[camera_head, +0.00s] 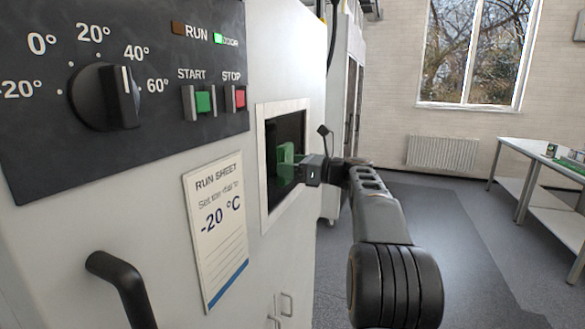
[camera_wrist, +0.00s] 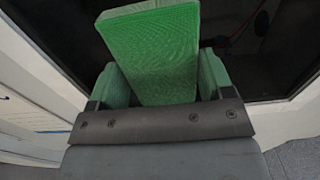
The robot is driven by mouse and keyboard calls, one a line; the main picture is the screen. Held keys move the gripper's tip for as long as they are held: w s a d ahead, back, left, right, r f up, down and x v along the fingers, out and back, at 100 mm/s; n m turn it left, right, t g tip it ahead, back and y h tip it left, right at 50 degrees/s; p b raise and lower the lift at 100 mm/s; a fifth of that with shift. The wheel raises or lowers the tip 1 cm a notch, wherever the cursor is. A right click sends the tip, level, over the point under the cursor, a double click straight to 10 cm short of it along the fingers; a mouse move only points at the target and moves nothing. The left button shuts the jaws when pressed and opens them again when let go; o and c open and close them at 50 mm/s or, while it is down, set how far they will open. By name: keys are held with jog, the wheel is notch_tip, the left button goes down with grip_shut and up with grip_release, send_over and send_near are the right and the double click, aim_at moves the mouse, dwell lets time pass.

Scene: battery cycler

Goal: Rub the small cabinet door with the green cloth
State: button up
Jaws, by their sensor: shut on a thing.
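The green cloth (camera_head: 286,153) is a thick, flat pad, and it also shows in the wrist view (camera_wrist: 155,45). My gripper (camera_head: 298,166) is shut on it, with a green fingertip on each side in the wrist view. The cloth sticks out ahead of the fingertips toward a dark square window (camera_head: 283,129) with a pale frame in the white cabinet face. This looks like the small cabinet door. In the wrist view the dark area (camera_wrist: 55,35) lies behind the cloth. I cannot tell whether cloth and window touch.
Left of the window are a black control panel (camera_head: 215,140) with a dial, a run sheet (camera_head: 216,230) and a black handle (camera_head: 120,285). A white table (camera_head: 545,165) stands at the far right. The grey floor (camera_head: 450,235) between is clear.

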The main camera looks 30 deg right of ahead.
aim_at(292, 153)
jog(key=shift+s+a+b, duration=1.3)
jog(key=shift+s+a, duration=0.85)
jog(key=shift+a, duration=0.25)
jog(key=shift+r+p, duration=1.4)
jog(key=shift+r, duration=0.05)
jog(key=shift+w+d+r+p, duration=0.15)
jog(key=shift+w+d+p, duration=0.1)
jog(key=shift+p, duration=0.3)
jog(key=shift+w+d+f+p, duration=0.25)
jog(key=shift+w+d+p, duration=0.55)
jog(key=shift+d+p, duration=0.2)
jog(key=shift+w+d+r+p, duration=0.1)
jog(key=shift+w+d+p, duration=0.5)
jog(key=shift+p, duration=0.4)
jog(key=shift+w+d+p, duration=0.6)
jog(key=shift+p, duration=0.2)
jog(key=shift+w+d+p, duration=0.45)
jog(key=shift+d+p, duration=0.1)
jog(key=shift+p, duration=0.35)
jog(key=shift+w+d+p, duration=0.7)
jog(key=shift+d+p, duration=0.1)
jog(key=shift+p, duration=0.25)
jog(key=shift+w, duration=0.1)
